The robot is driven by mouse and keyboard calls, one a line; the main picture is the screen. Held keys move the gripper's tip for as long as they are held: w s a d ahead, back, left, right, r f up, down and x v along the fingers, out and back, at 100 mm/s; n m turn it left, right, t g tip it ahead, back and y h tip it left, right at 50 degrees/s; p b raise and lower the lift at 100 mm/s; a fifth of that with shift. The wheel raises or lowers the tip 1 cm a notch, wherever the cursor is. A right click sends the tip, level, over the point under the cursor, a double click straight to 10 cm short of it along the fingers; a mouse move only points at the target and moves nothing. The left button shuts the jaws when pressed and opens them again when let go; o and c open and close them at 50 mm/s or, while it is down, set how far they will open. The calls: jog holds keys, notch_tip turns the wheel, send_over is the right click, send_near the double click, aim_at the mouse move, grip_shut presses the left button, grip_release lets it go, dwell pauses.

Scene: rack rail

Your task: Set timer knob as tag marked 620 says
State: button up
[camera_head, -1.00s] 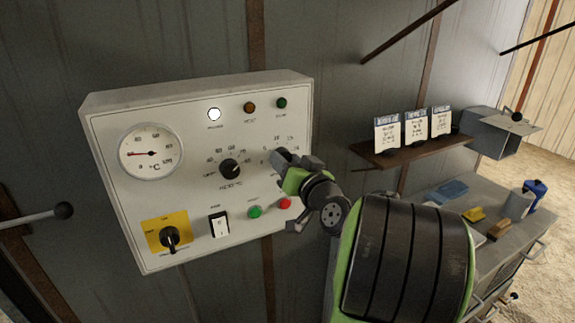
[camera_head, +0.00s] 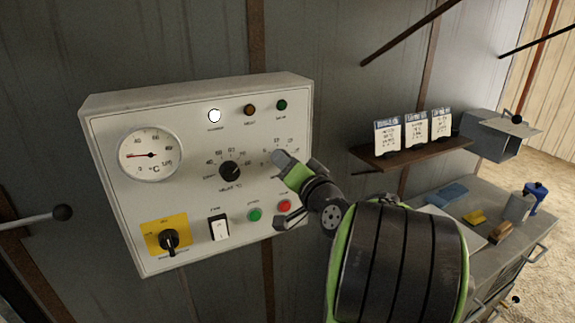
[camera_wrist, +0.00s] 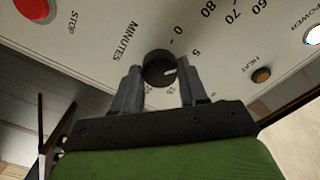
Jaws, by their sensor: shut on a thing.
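The timer knob (camera_wrist: 154,66) is a dark round knob on the panel, with a white mark pointing right in the wrist view. The word MINUTES and figures such as 0 and 5 are printed around it. My gripper (camera_wrist: 160,84) has one finger on each side of the knob and is shut on it. In the head view my gripper (camera_head: 283,161) covers the knob at the right of the white control panel (camera_head: 180,100). Three white tags (camera_head: 388,136), (camera_head: 416,129), (camera_head: 441,124) stand on a brown shelf. Their writing is too small to read.
The panel also has a heat knob (camera_head: 230,169), a temperature dial (camera_head: 150,154), a yellow-backed switch (camera_head: 169,239), a rocker switch (camera_head: 219,228), and green (camera_head: 254,215) and red (camera_head: 284,206) buttons close below my gripper. The shelf (camera_head: 420,151) and a grey cabinet are at the right.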

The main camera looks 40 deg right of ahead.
jog(key=o, duration=1.1)
jog(key=shift+c, duration=0.2)
jog(key=b+v, duration=0.4)
jog(key=v, duration=1.2)
jog(key=shift+b, duration=0.4)
jog(key=shift+w, duration=0.15)
